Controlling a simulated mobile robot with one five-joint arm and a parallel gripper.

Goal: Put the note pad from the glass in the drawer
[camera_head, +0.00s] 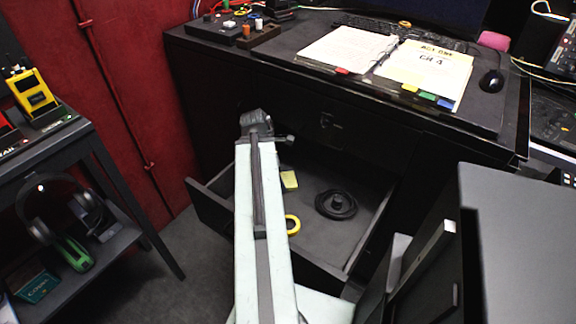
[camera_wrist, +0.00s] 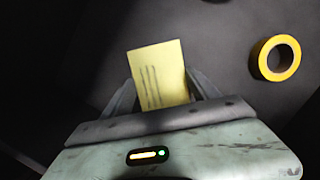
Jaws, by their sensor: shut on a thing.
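The yellow note pad (camera_wrist: 160,76), with dark lines on it, is between the fingers of my gripper (camera_wrist: 160,92) in the wrist view. My gripper is shut on it. In the head view, the small yellow note pad (camera_head: 289,180) shows beside my arm, over the open drawer (camera_head: 325,232). My arm hides my fingertips there. The drawer is pulled out under the desk. I cannot tell whether the pad touches the drawer floor. No glass is clearly visible.
A yellow tape roll (camera_head: 292,224) and a black coiled item (camera_head: 336,204) lie in the drawer. The drawer floor is bare around them. The desk (camera_head: 290,60) overhangs behind, with papers (camera_head: 425,72) on it. A shelf (camera_head: 60,155) stands at left, a grey cabinet (camera_head: 520,240) at right.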

